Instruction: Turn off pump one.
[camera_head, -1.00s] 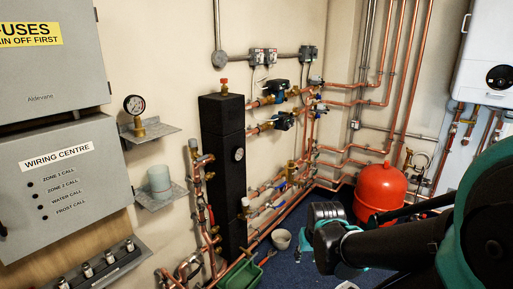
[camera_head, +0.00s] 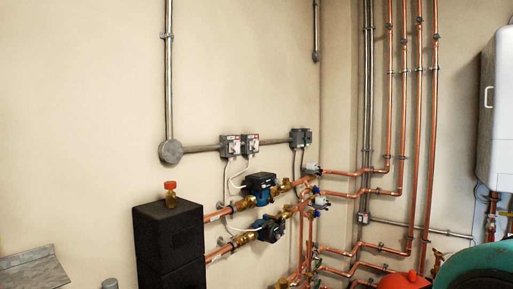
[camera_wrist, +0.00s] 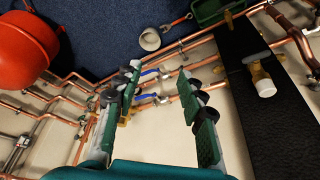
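Two pumps sit on copper pipes right of the black column in the head view: an upper pump (camera_head: 262,187) and a lower pump (camera_head: 270,230). Above them on the wall are two grey switch boxes with red marks, a left switch (camera_head: 231,146) and a right switch (camera_head: 250,145), with white cables running down towards the pumps. I cannot read which pump is one. My gripper (camera_wrist: 157,82) is open and empty in the wrist view, its fingers over distant pipes and blue-handled valves; the fingers are outside the head view.
The black column (camera_head: 168,240) stands left of the pumps. A metal shelf (camera_head: 32,270) is at lower left. A red vessel (camera_head: 403,280) and white boiler (camera_head: 500,110) are at right. The wall above the switches is clear.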

